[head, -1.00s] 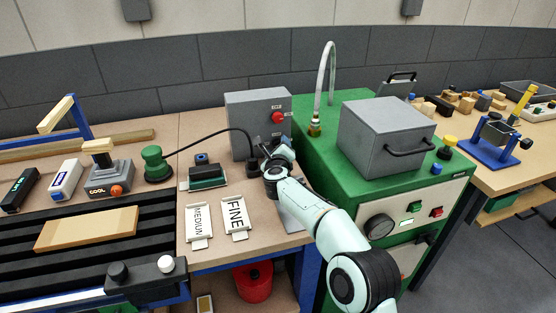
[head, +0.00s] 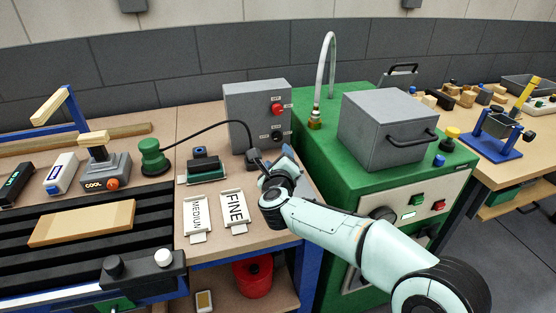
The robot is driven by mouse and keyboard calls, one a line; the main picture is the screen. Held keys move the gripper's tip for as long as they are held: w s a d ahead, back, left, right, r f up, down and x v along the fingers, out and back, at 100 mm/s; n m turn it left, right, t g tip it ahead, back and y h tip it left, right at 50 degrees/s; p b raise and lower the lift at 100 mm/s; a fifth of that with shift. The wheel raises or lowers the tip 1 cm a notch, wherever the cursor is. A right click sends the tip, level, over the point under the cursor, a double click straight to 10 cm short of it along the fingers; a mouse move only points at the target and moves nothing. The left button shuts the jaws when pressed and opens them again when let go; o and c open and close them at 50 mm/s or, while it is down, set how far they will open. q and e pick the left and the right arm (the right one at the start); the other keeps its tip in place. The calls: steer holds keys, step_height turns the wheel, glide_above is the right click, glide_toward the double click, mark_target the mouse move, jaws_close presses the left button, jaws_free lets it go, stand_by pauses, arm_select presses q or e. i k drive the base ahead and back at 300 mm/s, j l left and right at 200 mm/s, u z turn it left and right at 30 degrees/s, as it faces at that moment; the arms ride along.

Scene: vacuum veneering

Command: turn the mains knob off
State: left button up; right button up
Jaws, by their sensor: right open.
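A grey control box (head: 256,116) stands upright at the back of the bench. Its front carries a red knob (head: 278,109) above and a black knob (head: 276,134) below. The small labels beside them are too small to read, so I cannot tell by label which is the mains knob. My right gripper (head: 270,160) is open, low in front of the box and below both knobs, apart from them. Its fingers are partly hidden by my wrist. My left gripper is not in view.
A green machine (head: 316,150) with a grey lidded box (head: 388,131) stands close on the right. A black cable runs from a green round tool (head: 153,157) towards the box. MEDIUM and FINE cards (head: 235,209) lie in front.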

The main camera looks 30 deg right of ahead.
mark_target(277, 109)
steer(key=k+j, duration=0.75)
steer(key=k, duration=0.1)
